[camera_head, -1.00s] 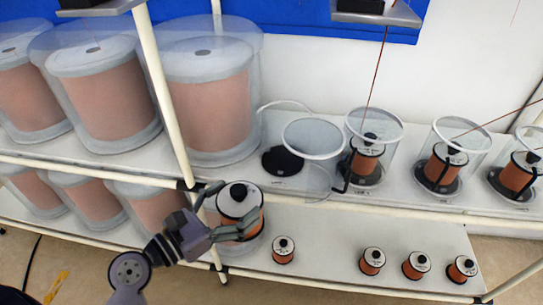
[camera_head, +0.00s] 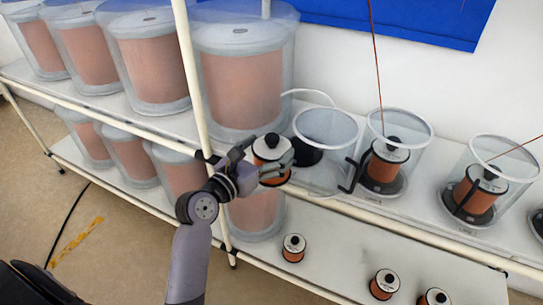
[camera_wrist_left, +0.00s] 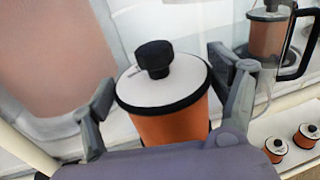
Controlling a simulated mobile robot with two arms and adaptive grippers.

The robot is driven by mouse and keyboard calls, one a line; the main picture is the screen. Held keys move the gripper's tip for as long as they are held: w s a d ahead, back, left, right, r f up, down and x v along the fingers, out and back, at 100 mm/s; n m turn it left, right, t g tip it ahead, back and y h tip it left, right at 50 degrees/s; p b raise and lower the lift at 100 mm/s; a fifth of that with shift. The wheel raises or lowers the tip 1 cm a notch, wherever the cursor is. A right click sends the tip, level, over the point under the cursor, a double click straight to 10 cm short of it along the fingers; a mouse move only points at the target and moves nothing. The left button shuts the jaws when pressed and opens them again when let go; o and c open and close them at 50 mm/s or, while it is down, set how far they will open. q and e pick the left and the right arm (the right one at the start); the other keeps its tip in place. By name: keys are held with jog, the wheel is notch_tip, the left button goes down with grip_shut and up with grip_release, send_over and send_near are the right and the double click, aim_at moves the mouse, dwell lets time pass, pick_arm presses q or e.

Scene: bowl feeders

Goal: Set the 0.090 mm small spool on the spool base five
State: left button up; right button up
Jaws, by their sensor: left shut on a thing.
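My left gripper (camera_head: 262,172) is shut on a small spool (camera_head: 272,149) with orange wire, a white top and a black knob. The spool is upright, just in front of the upper shelf. It also shows between the fingers in the left wrist view (camera_wrist_left: 172,127). A spool base (camera_head: 304,151), a black disc with no spool on it, sits on the upper shelf just right of the held spool, beside an empty clear cylinder (camera_head: 325,135). I cannot read any number on base or spool. My right gripper is not in view.
Clear cylinders with spools (camera_head: 385,165) stand to the right on the upper shelf (camera_head: 400,209). Large drums (camera_head: 240,85) stand at the left. A white post (camera_head: 188,70) rises left of my gripper. Several small spools (camera_head: 293,248) stand on the lower shelf.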

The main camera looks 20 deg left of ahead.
pick_arm(q)
jog(key=x, duration=1.4)
jog(key=shift+w+f, duration=0.15)
jog(key=shift+w, duration=0.1)
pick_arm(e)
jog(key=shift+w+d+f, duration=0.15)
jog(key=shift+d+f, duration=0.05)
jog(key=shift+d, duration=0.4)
pick_arm(q)
jog(key=shift+d, duration=0.1)
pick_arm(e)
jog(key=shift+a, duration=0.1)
pick_arm(q)
jog(key=o, duration=1.9)
jog(key=shift+s+f+b, duration=0.1)
jog(key=shift+f+b, duration=0.15)
jog(key=shift+b, duration=0.05)
jog(key=shift+s, duration=0.1)
jog(key=v, duration=1.1)
jog(key=shift+s, duration=0.4)
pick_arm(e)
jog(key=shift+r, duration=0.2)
